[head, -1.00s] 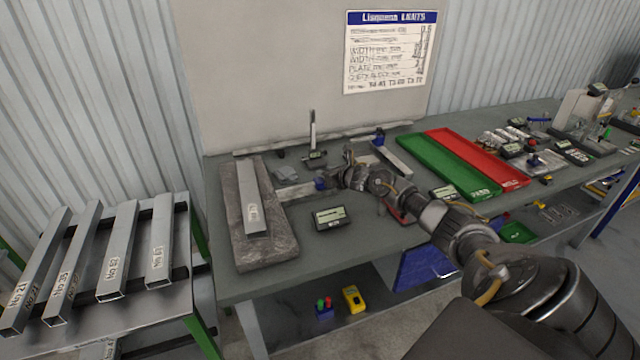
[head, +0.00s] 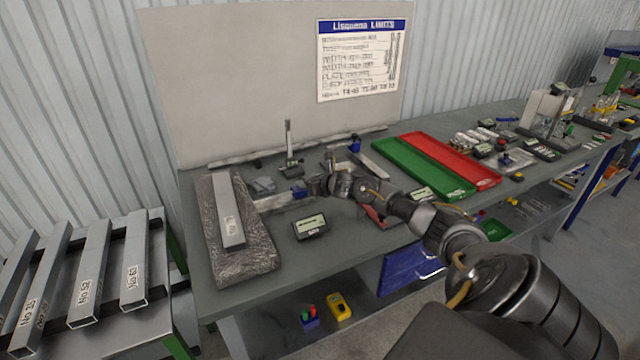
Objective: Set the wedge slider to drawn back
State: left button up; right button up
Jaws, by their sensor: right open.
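A pale flat bar (head: 275,202) with a blue block (head: 299,189) at its right end lies just right of the granite slab; it looks like the wedge slider, though its exact setting is too small to read. My right gripper (head: 312,186) is open, low over the bench, right beside the blue block. I cannot tell whether its fingers touch the block. My right arm hides the bench behind it. My left gripper is not in view.
A dark granite slab (head: 255,262) carries a steel bar (head: 228,215). A small display (head: 310,227) stands in front of the gripper. A green tray (head: 415,165) and a red tray (head: 465,160) lie to the right. A stand with labelled bars (head: 85,285) is at left.

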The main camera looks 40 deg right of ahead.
jog(key=d+b+v, duration=0.1)
jog(key=b+v, duration=0.1)
jog(key=v, duration=0.7)
jog(key=shift+a, duration=0.5)
